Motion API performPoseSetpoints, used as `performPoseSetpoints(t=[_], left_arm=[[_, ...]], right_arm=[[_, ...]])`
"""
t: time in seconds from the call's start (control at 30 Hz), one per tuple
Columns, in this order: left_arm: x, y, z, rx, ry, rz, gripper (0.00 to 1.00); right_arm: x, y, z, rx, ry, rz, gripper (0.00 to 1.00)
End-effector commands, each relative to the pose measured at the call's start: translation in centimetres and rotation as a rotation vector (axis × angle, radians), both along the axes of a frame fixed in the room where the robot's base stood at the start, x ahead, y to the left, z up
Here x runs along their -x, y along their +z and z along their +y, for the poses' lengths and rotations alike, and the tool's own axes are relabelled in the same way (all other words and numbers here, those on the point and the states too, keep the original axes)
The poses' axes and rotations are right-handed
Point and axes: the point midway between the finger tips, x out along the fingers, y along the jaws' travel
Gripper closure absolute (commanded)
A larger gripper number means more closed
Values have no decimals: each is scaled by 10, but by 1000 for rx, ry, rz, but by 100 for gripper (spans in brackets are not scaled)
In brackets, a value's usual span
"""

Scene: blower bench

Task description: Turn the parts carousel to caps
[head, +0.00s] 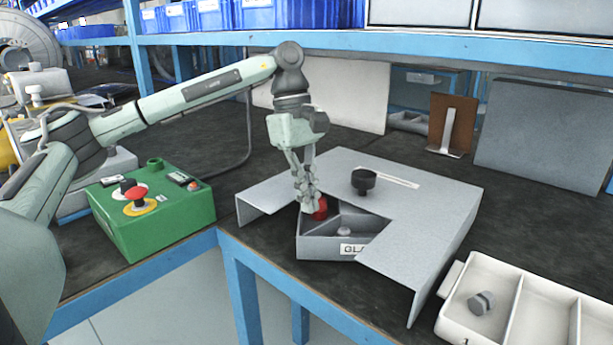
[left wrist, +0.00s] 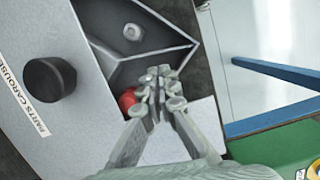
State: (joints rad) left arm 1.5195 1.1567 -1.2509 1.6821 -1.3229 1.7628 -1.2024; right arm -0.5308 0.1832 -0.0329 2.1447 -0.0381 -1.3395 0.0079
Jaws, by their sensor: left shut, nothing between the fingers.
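The parts carousel (head: 430,205) is a grey metal cover on the bench with a black knob (head: 364,181) on top. The left wrist view shows its "PARTS CAROUSEL" label (left wrist: 22,100) beside the knob (left wrist: 49,79). A wedge-shaped grey bin (head: 325,246) shows in the cover's front opening, with a partly hidden label starting "GL". A small pale part (head: 344,230) lies in it. My left gripper (head: 309,203) is shut and empty, pointing down at the bin's left side, next to a red round thing (head: 321,209). Whether they touch is unclear. My right gripper is out of view.
A green control box (head: 150,218) with a red mushroom button (head: 136,194) stands left of the carousel. A white divided tray (head: 450,318) holding a grey part (head: 481,303) is at the lower right. Grey panels and a brown plate (head: 452,122) stand behind.

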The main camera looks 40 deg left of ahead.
Motion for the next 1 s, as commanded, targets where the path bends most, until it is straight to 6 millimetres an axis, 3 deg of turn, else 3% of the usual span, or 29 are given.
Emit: performPoseSetpoints(t=[0.1, 0.3, 0.77, 1.0], left_arm=[[2, -18, -4, 1, 1, 1, 100], [2, -33, -8, 0, 0, 0, 100], [1, -34, -9, 1, 5, -1, 100], [-11, -34, -17, 1, 60, 0, 100]], right_arm=[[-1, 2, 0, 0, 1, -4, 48], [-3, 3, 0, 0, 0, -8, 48], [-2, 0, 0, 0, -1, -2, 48], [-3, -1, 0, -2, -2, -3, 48]])
